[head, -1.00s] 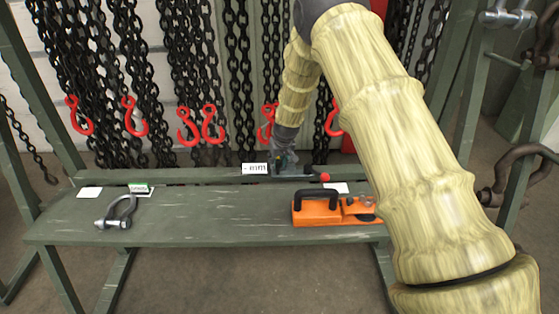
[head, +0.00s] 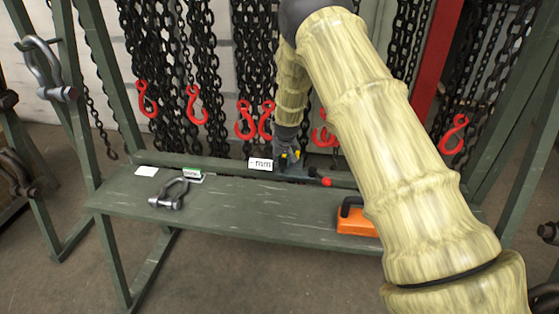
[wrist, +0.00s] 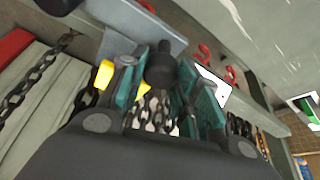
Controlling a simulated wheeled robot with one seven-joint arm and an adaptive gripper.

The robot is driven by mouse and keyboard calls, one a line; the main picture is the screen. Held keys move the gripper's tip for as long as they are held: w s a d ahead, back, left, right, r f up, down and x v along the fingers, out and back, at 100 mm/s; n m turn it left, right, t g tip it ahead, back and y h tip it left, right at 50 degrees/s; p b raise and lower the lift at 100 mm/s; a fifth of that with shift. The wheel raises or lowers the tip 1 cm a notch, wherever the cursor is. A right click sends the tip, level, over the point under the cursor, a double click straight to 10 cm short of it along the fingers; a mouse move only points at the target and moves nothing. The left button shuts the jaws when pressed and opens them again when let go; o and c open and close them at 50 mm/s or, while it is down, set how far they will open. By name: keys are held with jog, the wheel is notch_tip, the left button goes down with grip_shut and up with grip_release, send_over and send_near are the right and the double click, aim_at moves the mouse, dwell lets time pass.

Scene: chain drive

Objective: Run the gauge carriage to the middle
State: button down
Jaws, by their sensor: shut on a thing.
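The gauge carriage (head: 296,172) is a small dark grey block on the rail along the bench's back edge. A white label (head: 260,164), partly legible as "mm", shows at its left, and a red ball (head: 327,182) at its right. My gripper (head: 288,155) is over the carriage. In the wrist view, the teal-padded fingers of my gripper (wrist: 163,88) are shut on a black knob (wrist: 160,66). The knob stands by a grey metal plate (wrist: 140,22). The jaws hide part of the carriage.
A shackle (head: 169,193) and a green-and-white tag (head: 192,173) are on the bench (head: 250,208) at the left. An orange box (head: 354,221) with a black handle is at the right, partly behind my arm. Chains with red hooks (head: 245,121) hang behind the rail.

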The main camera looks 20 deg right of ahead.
jog(key=c, duration=1)
grip_release()
jog(key=shift+c, duration=0.2)
jog(key=v, duration=1.2)
